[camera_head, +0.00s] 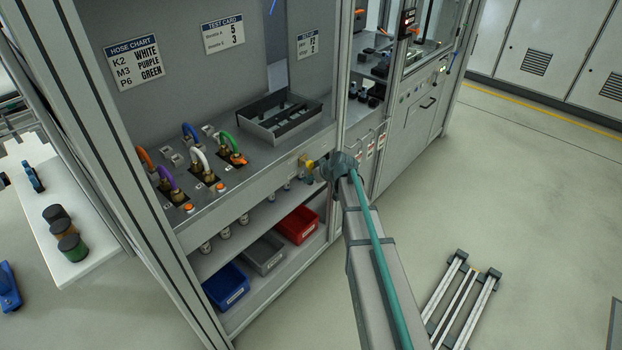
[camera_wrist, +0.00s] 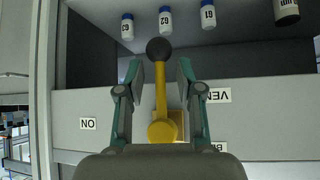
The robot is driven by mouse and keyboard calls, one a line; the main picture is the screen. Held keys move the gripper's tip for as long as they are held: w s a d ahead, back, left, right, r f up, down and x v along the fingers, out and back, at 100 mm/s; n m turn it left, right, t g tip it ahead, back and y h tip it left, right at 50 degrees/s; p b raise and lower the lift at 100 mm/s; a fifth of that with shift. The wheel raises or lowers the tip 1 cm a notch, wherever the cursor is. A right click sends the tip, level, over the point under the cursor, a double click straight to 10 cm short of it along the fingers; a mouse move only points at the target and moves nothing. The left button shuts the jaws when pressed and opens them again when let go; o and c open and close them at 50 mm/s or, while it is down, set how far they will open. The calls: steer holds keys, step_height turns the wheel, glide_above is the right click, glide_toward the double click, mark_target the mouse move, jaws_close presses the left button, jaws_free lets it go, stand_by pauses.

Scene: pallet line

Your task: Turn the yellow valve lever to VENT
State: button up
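The yellow valve lever (camera_wrist: 161,90) runs up the middle of the wrist view, from a round yellow hub (camera_wrist: 162,131) to a dark ball knob (camera_wrist: 158,49). In the head view a little of the yellow valve (camera_head: 308,163) shows on the bench front. My gripper (camera_wrist: 159,72) is open, one finger on each side of the lever, with a visible gap on both sides. A partly covered label (camera_wrist: 218,95) starting "VEN" lies to the right of the lever. A label (camera_wrist: 88,124) reading like "NO" or "ON" is at left. A third label (camera_wrist: 212,147) is mostly hidden.
Small labelled bottles (camera_wrist: 165,20) stand beyond the knob. Below the bench are blue (camera_head: 226,286), grey (camera_head: 263,254) and red (camera_head: 297,225) bins. Coloured hoses (camera_head: 199,160) and a dark tray (camera_head: 283,114) are on the bench top. A frame post (camera_head: 343,75) rises close to my gripper.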

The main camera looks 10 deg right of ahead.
steer(key=v, duration=1)
steer(key=shift+s+d, duration=0.2)
steer(key=shift+s, duration=0.15)
steer(key=s+a+f+m+g+h, duration=0.1)
steer(key=s+a+f+m+g, duration=0.2)
steer(key=s+f, duration=0.9)
steer(key=s+a+f+m+g+h, duration=0.1)
steer(key=s+f+m+g, duration=0.3)
steer(key=s+f, duration=0.75)
steer(key=s+a+f+g, duration=0.1)
steer(key=s+f, duration=0.3)
steer(key=s, duration=0.6)
steer(key=s+a+f+n+g+h, duration=0.1)
steer(key=s+f+g, duration=0.3)
steer(key=s, duration=0.7)
steer(key=s+a+f+n+g, duration=0.1)
steer(key=s+a+f+g, duration=0.2)
steer(key=s+f, duration=0.3)
steer(key=s, duration=0.5)
steer(key=shift+h, duration=0.3)
